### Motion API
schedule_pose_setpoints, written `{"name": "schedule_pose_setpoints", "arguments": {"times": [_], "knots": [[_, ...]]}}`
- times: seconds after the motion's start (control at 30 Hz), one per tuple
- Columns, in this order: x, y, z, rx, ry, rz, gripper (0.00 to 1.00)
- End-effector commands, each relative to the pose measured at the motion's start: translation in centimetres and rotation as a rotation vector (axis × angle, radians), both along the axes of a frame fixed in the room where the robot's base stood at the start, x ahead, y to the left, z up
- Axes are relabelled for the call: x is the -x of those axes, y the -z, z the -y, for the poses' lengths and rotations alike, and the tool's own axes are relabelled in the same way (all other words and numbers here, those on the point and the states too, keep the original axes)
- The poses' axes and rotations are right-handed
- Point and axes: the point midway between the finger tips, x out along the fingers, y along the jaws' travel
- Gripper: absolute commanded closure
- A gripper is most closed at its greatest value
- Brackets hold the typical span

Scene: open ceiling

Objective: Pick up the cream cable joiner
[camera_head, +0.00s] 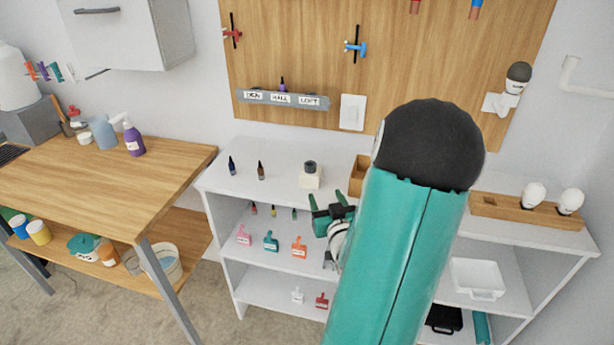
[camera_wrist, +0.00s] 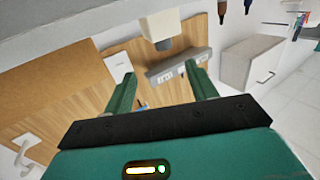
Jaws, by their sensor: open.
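A cream block with a dark round top (camera_head: 310,176), which looks like the cream cable joiner, stands upright on the white shelf unit's top. In the wrist view the cream block (camera_wrist: 161,24) appears upside down near the top middle, beyond the fingertips. My gripper (camera_head: 327,199) is at the unit's front edge, just right of and below the block in the head view. Its two green fingers (camera_wrist: 160,76) are spread apart with nothing between them. They look apart from the block; the exact distance is unclear. My teal arm hides part of the shelves.
Two small dark bottles (camera_head: 246,168) stand left of the block. A wooden box (camera_head: 360,176) stands to its right, partly behind my arm. A labelled grey rail (camera_head: 283,98) is on the pegboard behind. Small coloured items (camera_head: 271,241) sit on the shelf below.

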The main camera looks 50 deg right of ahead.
Motion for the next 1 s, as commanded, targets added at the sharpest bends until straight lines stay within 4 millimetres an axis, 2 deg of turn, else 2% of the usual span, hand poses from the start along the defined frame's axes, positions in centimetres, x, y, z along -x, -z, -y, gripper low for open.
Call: {"name": "schedule_pose_setpoints", "arguments": {"times": [0.4,0.63,0.8,1.0], "knots": [[-5.9,-0.1,4.2,0.001,-0.005,0.002,0.43],[-7.4,-0.2,5.3,0.002,-0.004,0.001,0.43],[-9.6,-0.5,6.7,0.0,-0.004,0.002,0.43],[-10.9,-0.5,7.7,0.0,-0.004,0.0,0.43]]}}
